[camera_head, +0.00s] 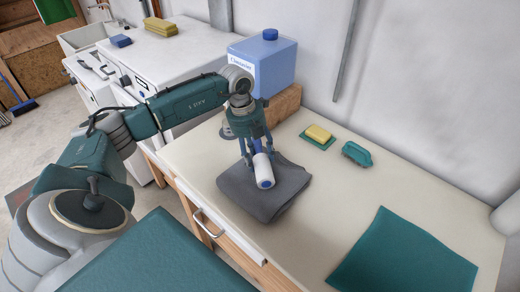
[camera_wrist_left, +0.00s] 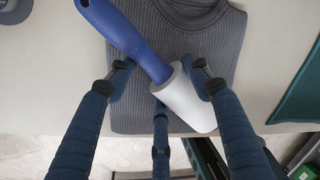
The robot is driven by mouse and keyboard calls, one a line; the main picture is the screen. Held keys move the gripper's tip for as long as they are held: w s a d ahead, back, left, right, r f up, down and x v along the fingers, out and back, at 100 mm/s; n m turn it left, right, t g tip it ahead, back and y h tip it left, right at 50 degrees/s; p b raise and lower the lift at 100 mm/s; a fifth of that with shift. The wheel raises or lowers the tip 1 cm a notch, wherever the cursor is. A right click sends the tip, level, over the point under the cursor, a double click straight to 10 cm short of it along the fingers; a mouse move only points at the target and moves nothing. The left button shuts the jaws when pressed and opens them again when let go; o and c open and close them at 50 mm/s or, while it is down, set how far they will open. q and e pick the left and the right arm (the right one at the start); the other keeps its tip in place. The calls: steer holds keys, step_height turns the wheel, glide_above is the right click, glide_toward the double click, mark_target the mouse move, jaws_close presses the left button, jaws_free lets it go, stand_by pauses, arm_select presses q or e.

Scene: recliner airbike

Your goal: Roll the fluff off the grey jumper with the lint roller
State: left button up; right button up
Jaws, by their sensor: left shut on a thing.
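The grey jumper (camera_head: 270,200) lies folded on the bench top, and its ribbed knit and collar show in the left wrist view (camera_wrist_left: 215,40). My left gripper (camera_head: 258,160) is above the jumper, shut on the lint roller. The roller's white head (camera_head: 264,173) with a blue end cap is over the jumper in the head view. In the left wrist view the lint roller (camera_wrist_left: 122,30) has a blue handle running to the upper left, and its white head lies between the fingers. I cannot tell whether the head touches the knit. No fluff can be made out. My right gripper is not in view.
A yellow sponge (camera_head: 318,133) on a green pad and a teal brush-like item (camera_head: 357,154) lie behind right. A teal cloth (camera_head: 405,258) lies front right. The bench between is clear.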

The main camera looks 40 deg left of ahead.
arm_select(q)
steer(key=shift+w+d+b, duration=0.1)
steer(key=shift+w+b, duration=0.55)
steer(key=shift+w, duration=1.75)
steer(key=shift+s+a+f+p, duration=0.1)
steer(key=shift+s+a, duration=0.15)
steer(key=shift+s, duration=0.25)
steer(key=shift+s+a+r+p, duration=0.1)
steer(key=shift+s+a, duration=0.2)
steer(key=shift+s, duration=0.15)
steer(key=shift+s+a+f+p, duration=0.1)
steer(key=shift+s+a, duration=0.15)
steer(key=shift+s, duration=0.25)
steer(key=shift+s+a, duration=0.25)
steer(key=shift+s, duration=0.2)
steer(key=shift+s+a, duration=0.2)
steer(key=shift+s, duration=0.25)
steer(key=shift+r, duration=0.25)
steer(key=shift+r+p, duration=1.2)
steer(key=shift+r, duration=0.3)
steer(key=shift+w+f, duration=0.1)
steer(key=shift+d, duration=0.1)
